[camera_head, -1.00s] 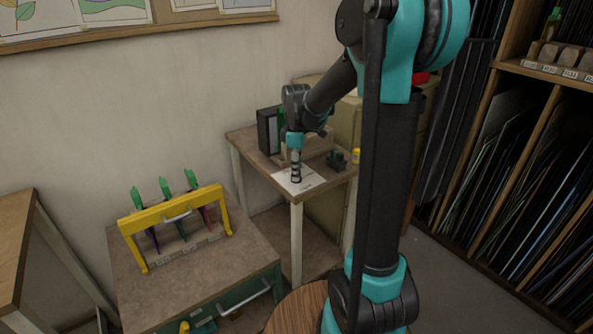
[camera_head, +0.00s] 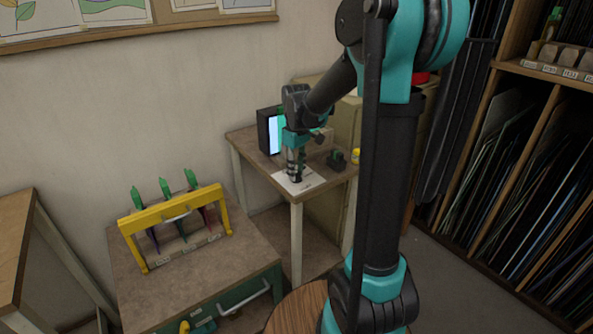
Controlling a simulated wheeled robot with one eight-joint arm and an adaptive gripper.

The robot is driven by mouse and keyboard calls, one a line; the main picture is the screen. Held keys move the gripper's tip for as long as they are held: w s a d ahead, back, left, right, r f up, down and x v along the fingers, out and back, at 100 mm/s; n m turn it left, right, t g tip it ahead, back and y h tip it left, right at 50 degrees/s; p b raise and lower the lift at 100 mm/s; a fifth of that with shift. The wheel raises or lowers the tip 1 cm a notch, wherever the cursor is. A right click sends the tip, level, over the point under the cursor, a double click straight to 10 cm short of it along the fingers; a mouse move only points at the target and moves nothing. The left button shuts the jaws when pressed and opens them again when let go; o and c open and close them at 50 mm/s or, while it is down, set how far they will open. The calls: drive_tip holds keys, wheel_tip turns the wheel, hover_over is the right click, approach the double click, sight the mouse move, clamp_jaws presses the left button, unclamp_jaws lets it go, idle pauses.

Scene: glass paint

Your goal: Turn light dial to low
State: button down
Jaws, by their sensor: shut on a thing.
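The light dial (camera_head: 296,179) is a small dark knob on a white label plate (camera_head: 309,182) at the front of the small table. It is mostly hidden by my gripper (camera_head: 295,174), which points straight down and is shut on it. The dial's markings and pointer are too small to read. Behind my gripper, a black-framed light box (camera_head: 264,132) stands on the table. Its panel (camera_head: 273,136) glows pale white-blue, partly covered by my wrist.
A small dark block (camera_head: 338,159) and a yellow item (camera_head: 356,156) stand to the right on the table. A yellow rack (camera_head: 150,219) with several green-handled tools stands on the cabinet at left front.

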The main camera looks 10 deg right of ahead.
sight(297, 173)
drive_tip(key=shift+m, duration=1.1)
drive_tip(key=c, duration=1.2)
unclamp_jaws()
wheel_tip(297, 173, up, 12)
